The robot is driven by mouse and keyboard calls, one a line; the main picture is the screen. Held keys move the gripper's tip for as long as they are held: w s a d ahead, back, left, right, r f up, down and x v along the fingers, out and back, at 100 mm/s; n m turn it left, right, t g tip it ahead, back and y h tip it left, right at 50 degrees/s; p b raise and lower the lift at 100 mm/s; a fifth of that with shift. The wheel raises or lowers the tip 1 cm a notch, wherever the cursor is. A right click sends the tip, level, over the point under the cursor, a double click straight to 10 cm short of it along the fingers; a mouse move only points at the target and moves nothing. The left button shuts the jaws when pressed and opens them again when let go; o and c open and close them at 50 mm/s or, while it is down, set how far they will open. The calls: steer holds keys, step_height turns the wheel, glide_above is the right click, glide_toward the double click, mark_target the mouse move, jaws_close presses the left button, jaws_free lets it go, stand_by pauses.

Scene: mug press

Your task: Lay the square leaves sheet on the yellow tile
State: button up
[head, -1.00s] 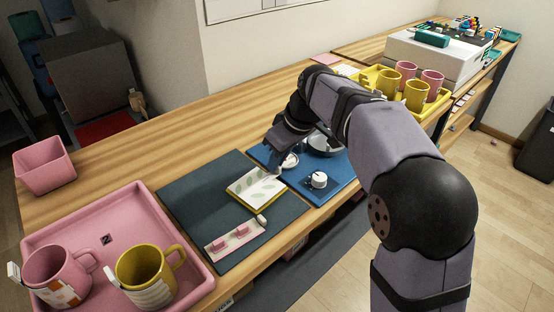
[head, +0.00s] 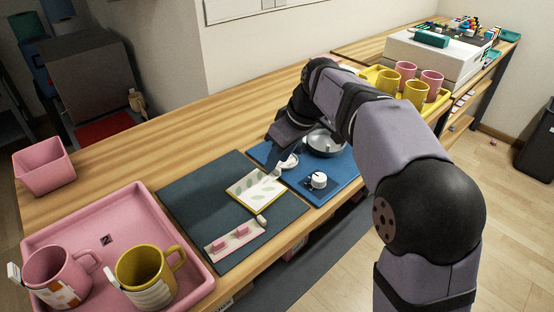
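The square leaves sheet (head: 254,187), white with green leaf shapes, lies on the yellow tile (head: 266,208). The tile shows as a yellow edge along the sheet's near side; the rest of it is covered. The tile sits on the dark blue-grey mat (head: 190,192). My gripper (head: 277,168) is low at the far right corner of the sheet. Its fingertips are too small to tell whether they are open or touching the sheet.
A pink strip with small blocks (head: 234,238) lies nearer on the mat. A blue mat (head: 329,190) with a white knob (head: 319,180) and a round metal part (head: 325,146) is to the right. A pink tray (head: 196,265) with two mugs stands front left.

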steer(key=shift+p+v, duration=0.3)
steer(key=shift+v, duration=2.4)
steer(key=s+d+r+m+h+p, duration=0.1)
steer(key=s+d+r+m+p, duration=0.1)
steer(key=s+d+m+p, duration=0.35)
steer(key=s+d+f+m+g+h+b, duration=0.1)
steer(key=s+d+f+m+b, duration=0.3)
steer(key=s+f, duration=0.65)
steer(key=s+d+f+m+g+h+b, duration=0.1)
steer(key=s+d+f+g+b, duration=0.1)
steer(key=s+d+f, duration=0.8)
steer(key=a+r+p, duration=0.2)
steer(key=r+p, duration=0.8)
steer(key=p, duration=0.2)
steer(key=w+a+r+p, duration=0.1)
steer(key=a+r+p, duration=0.1)
steer(key=r+p, duration=0.7)
steer(key=p, duration=0.3)
steer(key=shift+w+r, duration=0.25)
steer(key=shift+r, duration=0.15)
